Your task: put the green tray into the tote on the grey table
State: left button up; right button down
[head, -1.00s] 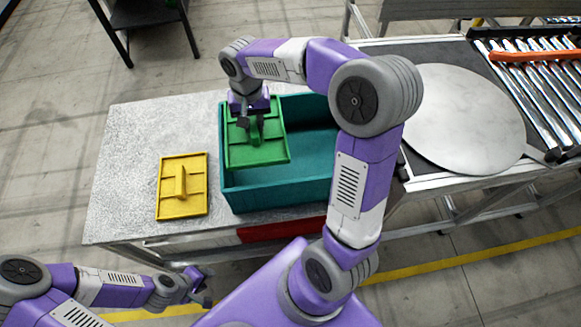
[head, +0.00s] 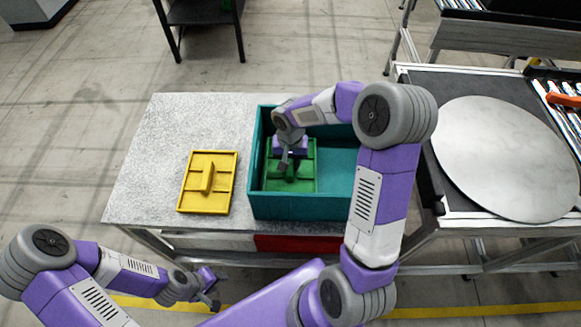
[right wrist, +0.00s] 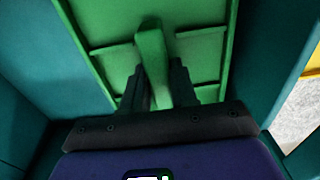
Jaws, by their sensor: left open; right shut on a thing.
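The green tray (head: 305,178) is inside the teal tote (head: 300,207), at its left part. It also shows in the right wrist view (right wrist: 205,45), with teal tote walls on both sides. My right gripper (head: 290,168) is shut on the tray's raised handle (right wrist: 152,65), with a finger on each side of it. Whether the tray touches the tote's floor I cannot tell. The tote stands on the grey table (head: 150,160). My left gripper (head: 212,288) is open and empty, low in front of the table.
A yellow tray (head: 222,190) lies on the table left of the tote. Right of the table is a stand with a round metal plate (head: 505,155) and a roller conveyor (head: 568,100). The table's left part is clear.

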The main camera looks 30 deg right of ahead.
aim_at(290, 161)
notch_tip(290, 161, down, 3)
jog(key=shift+r, duration=0.1)
jog(key=shift+r, duration=0.1)
jog(key=shift+f+b, duration=0.2)
jog(key=shift+b, duration=0.15)
jog(key=c, duration=0.9)
grip_release()
jog(key=shift+r, duration=0.15)
jog(key=shift+r, duration=0.25)
notch_tip(290, 161, up, 12)
jog(key=p, duration=0.2)
jog(key=shift+f+p, duration=0.2)
jog(key=shift+p, duration=0.2)
